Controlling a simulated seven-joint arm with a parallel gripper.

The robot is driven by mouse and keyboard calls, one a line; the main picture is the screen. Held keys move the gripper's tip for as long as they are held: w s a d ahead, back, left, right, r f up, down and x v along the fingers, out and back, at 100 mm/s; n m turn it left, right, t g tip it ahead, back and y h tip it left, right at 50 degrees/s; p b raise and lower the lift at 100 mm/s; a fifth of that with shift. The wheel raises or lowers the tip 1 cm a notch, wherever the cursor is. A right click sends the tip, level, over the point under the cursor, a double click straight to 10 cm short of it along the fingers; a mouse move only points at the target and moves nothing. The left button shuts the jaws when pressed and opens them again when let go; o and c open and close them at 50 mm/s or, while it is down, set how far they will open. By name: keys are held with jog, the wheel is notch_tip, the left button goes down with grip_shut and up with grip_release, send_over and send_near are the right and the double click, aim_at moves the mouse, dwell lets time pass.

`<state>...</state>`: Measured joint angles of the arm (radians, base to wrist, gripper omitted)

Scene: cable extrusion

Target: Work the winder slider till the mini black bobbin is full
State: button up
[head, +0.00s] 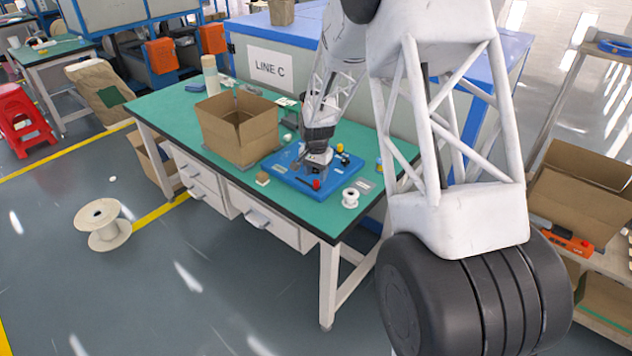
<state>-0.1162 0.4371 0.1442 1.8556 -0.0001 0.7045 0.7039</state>
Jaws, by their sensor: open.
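The winder (348,178) is a blue flat base on the green workbench, with small dark and metal parts on top. A small red knob (316,184) shows near its front edge; I cannot tell whether it belongs to the slider. My gripper (313,164) is at the end of the arm, low over the middle of the blue base, open. It hides part of the winder. At this size I cannot tell whether its fingers touch anything. I cannot make out the mini black bobbin or how much is wound on it.
A white spool (350,198) stands at the right of the winder. An open cardboard box (236,134) is to its left on the workbench (290,217). A larger empty spool (102,224) is on the floor.

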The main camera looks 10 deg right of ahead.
aim_at(316, 180)
jog(key=shift+f, duration=1.9)
grip_shut()
